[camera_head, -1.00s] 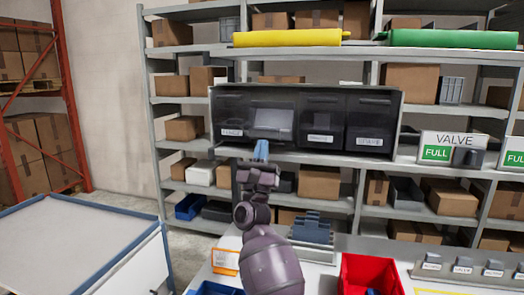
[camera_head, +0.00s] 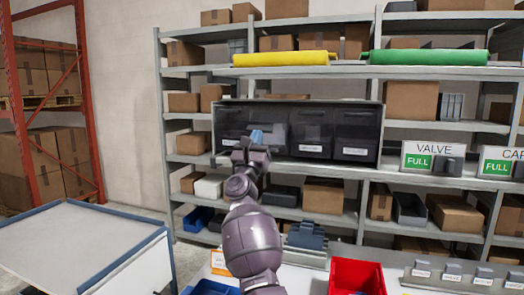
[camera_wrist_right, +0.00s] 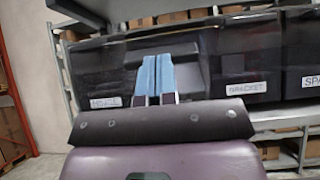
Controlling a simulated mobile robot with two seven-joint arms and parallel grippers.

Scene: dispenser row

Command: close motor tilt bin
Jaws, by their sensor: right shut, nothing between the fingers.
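A row of dark see-through tilt bins in a frame (camera_head: 300,103) stands on the shelf in the head view. The second bin from the left (camera_head: 274,137) has a lighter grey front and looks tilted outward; I cannot tell how far. It also shows behind the fingers in the wrist view (camera_wrist_right: 190,72). Its label is hidden, so I cannot read whether it is the motor bin. My right gripper (camera_head: 256,136) is shut and empty, its blue fingertips together (camera_wrist_right: 157,78) in front of this bin's left part. Contact cannot be told. My left gripper is not in view.
The bin labelled BRACKET (camera_wrist_right: 245,70) is to the right. Signs reading VALVE and FULL (camera_head: 430,156) stand on the shelf at right. A red bin (camera_head: 357,275) sits low in front, and a blue-edged table (camera_head: 85,245) is at left.

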